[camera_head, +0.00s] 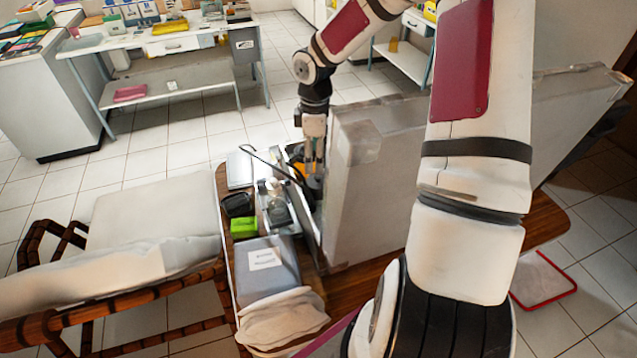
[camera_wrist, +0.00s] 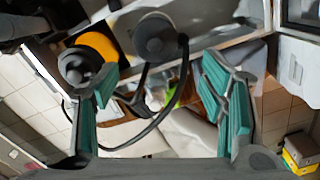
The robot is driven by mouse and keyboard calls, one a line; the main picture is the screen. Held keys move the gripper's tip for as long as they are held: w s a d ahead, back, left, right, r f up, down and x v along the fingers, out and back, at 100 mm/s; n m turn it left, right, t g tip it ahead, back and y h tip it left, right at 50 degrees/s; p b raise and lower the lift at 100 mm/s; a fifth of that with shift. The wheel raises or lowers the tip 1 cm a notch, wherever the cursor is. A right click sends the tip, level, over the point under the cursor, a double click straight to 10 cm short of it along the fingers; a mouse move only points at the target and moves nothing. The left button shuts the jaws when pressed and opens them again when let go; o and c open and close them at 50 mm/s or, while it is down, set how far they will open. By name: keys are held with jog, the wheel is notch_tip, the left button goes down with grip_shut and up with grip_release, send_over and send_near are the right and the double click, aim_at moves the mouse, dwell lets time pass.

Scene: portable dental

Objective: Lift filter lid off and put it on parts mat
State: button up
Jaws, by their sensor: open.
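My gripper (camera_head: 314,160) points down over the far end of the wooden table, beside the tall grey case panel. In the wrist view my gripper (camera_wrist: 164,95) shows two teal-padded fingers spread wide, with nothing held between them. A dark grey round cap (camera_wrist: 155,38) lies beyond the fingers, near the middle top. A second grey round knob (camera_wrist: 80,65) sits by a yellow-orange part (camera_wrist: 98,46), close to the left finger. I cannot tell which of these is the filter lid. In the head view the yellow part (camera_head: 298,171) is partly hidden by my gripper. I cannot make out the parts mat.
The grey case panel (camera_head: 375,165) stands upright right of my gripper. A black hose (camera_wrist: 168,108) loops below the caps. A padded bench (camera_head: 150,225) stands left.

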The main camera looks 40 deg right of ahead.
aim_at(318, 176)
notch_tip(318, 176, down, 4)
jog(key=shift+r, duration=0.2)
jog(key=shift+w+d+f+p, duration=0.1)
jog(key=shift+d+f+p, duration=0.15)
jog(key=shift+f, duration=1.05)
jog(key=shift+d+f+p, duration=0.2)
jog(key=shift+f, duration=1.05)
jog(key=shift+c, duration=0.2)
jog(key=c, duration=0.8)
